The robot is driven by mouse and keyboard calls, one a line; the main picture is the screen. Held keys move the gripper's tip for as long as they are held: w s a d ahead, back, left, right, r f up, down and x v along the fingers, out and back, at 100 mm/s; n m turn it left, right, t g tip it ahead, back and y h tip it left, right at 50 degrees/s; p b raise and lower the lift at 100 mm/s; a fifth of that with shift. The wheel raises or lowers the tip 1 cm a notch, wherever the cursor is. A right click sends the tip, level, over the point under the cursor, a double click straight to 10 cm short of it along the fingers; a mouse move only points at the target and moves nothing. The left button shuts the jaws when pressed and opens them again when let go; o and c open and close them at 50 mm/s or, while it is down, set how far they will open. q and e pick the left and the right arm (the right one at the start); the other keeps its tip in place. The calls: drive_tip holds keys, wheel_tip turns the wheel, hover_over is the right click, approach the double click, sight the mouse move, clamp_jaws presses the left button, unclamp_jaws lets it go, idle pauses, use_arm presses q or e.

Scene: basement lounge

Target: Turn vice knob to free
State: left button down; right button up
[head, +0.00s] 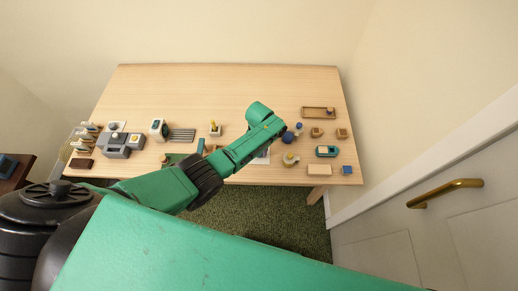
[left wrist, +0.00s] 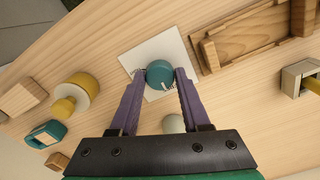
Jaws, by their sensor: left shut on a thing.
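In the left wrist view a round teal knob (left wrist: 160,73) stands on a pale square plate (left wrist: 148,51) with small dark marks by the knob. The knob has a light line on its face. My left gripper (left wrist: 159,76) has its two purple fingers on opposite sides of the knob, shut on it. In the head view my green left arm reaches over the table and hides the fingers and the knob. A sliver of pale plate (head: 262,159) shows beside the arm there. My right gripper is in neither view.
A wooden tray-like frame (left wrist: 250,45) lies close right of the plate in the wrist view. A yellow knob with a cream disc (left wrist: 75,97) and a teal box (left wrist: 45,134) are to the left. The back of the table (head: 220,85) is clear.

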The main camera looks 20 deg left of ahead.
use_arm(q)
drive_tip(key=shift+c, duration=1.8)
unclamp_jaws()
drive_tip(key=shift+w+r, duration=0.15)
drive_tip(key=shift+r, duration=0.4)
wheel_tip(320, 180, up, 6)
drive_tip(key=shift+r+p, duration=0.1)
drive_tip(key=shift+p, duration=0.9)
wheel_tip(320, 180, up, 7)
drive_tip(key=shift+r, duration=0.2)
